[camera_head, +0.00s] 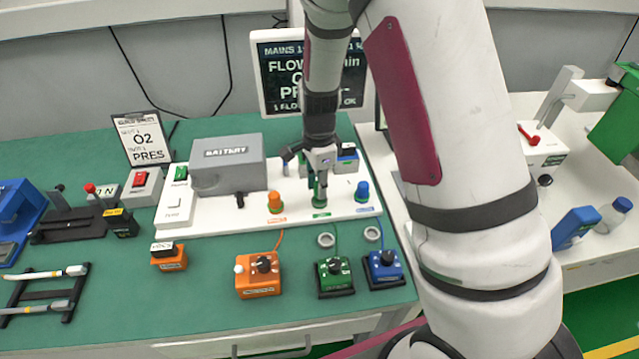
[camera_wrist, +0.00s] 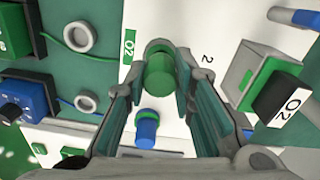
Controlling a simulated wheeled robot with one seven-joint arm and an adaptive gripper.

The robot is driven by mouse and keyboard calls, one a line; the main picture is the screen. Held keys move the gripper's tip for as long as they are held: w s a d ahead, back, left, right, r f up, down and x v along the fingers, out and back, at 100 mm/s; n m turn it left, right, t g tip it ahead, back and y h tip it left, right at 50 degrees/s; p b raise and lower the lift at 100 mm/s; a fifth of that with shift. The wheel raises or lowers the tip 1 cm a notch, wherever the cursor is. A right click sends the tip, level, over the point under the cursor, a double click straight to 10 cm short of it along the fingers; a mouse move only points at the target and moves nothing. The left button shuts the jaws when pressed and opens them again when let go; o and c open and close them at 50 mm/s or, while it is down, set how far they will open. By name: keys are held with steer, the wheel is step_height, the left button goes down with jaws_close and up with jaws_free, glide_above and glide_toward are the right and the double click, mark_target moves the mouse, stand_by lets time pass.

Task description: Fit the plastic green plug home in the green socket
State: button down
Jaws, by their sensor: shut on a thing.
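The green plug (camera_head: 320,190) is upright above the white panel (camera_head: 222,214), over the spot with the green label (camera_head: 321,215). My gripper (camera_head: 320,172) points down and is shut on the plug from above. The green socket is hidden under the plug, so I cannot tell how deep the plug sits.
An orange plug (camera_head: 274,202) stands left of the green one and a blue plug (camera_head: 362,191) right of it. A grey battery box (camera_head: 228,165) is behind left. Orange (camera_head: 259,275), green (camera_head: 335,277) and blue (camera_head: 383,269) boxes with cables stand in front on the green mat.

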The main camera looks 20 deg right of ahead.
steer(key=shift+f+b, duration=0.4)
steer(key=shift+f, duration=0.65)
steer(key=c, duration=1.3)
jaws_free()
steer(key=shift+r, duration=0.1)
step_height(320, 180, up, 11)
steer(key=shift+f, duration=0.2)
steer(key=shift+r, duration=0.6)
